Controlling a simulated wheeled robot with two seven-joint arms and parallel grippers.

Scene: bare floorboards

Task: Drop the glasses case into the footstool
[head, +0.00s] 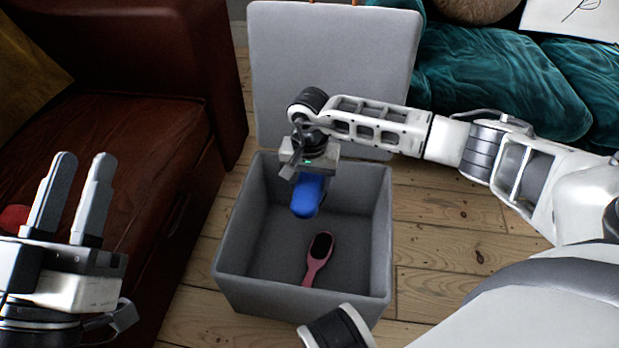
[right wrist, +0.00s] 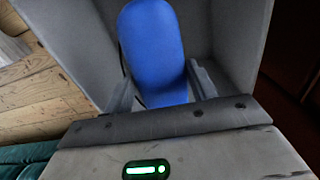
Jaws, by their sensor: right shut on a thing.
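The blue glasses case (head: 307,197) hangs over the open grey footstool (head: 301,297), in the upper part of its opening. My right gripper (head: 311,178) is shut on the case and points down into the box. In the right wrist view the glasses case (right wrist: 153,45) sits between the two fingers of the right gripper (right wrist: 160,88), with grey walls around it. The footstool's lid stands up at the back. My left gripper (head: 76,195) is at the left, empty, with its fingers apart and pointing up.
A pink brush (head: 318,257) with a dark pad lies on the footstool's floor. A red-brown leather sofa (head: 120,130) stands at the left. A teal couch (head: 500,80) is at the back right. Bare floorboards (head: 450,220) show to the right of the footstool.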

